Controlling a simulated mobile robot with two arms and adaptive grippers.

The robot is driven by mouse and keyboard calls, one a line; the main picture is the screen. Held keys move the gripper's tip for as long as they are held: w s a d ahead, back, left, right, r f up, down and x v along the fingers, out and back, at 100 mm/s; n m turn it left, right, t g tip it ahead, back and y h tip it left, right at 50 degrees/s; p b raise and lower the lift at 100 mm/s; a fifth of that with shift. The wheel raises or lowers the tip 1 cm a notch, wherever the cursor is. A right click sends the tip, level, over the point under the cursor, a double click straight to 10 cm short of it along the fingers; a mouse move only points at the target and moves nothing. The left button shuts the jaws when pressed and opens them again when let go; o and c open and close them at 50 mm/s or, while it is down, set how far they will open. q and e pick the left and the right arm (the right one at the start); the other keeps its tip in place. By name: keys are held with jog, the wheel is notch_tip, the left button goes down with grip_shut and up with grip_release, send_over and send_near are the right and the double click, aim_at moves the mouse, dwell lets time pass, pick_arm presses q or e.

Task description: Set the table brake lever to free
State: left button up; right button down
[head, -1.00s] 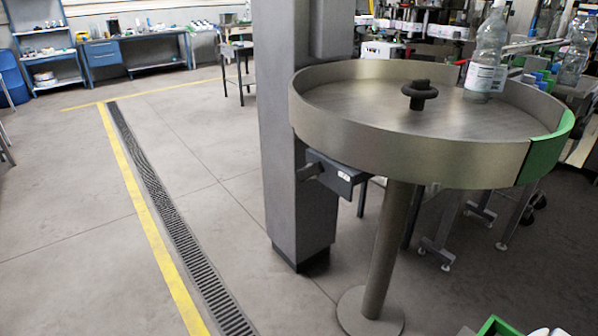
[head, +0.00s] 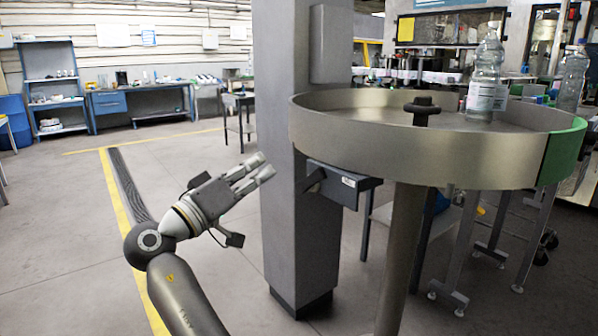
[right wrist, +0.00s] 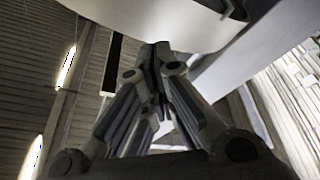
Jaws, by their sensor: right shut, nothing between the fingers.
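The brake lever (head: 312,180) is a short grey handle on the left end of a dark box (head: 343,184) under the rim of the round metal table (head: 400,148). It slants down to the left, and I cannot read the box's small label. In the right wrist view the shut fingers (right wrist: 155,52) point up toward a pale curved surface.
A thick grey column (head: 292,110) stands behind the gripper and lever. Clear bottles (head: 487,75) stand on and beside the round table, whose rim has a green section (head: 565,155). Its post (head: 403,250) is below. The floor at left is open.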

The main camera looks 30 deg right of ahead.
jog(key=shift+w, duration=0.1)
notch_tip(320, 180, up, 3)
jog(key=p, duration=0.1)
send_over(315, 180)
jog(key=w+a, duration=0.2)
jog(key=w, duration=0.3)
pick_arm(q)
jog(key=shift+s+a+f, duration=0.15)
jog(key=shift+s+f, duration=1.05)
jog(key=shift+f, duration=0.3)
pick_arm(e)
jog(key=shift+s+a+f, duration=0.1)
jog(key=shift+s+f, duration=0.55)
jog(key=shift+f, duration=0.3)
jog(key=shift+s+f, duration=0.6)
jog(key=shift+f, duration=0.3)
pick_arm(q)
jog(key=shift+f, duration=0.1)
jog(key=shift+a, duration=0.1)
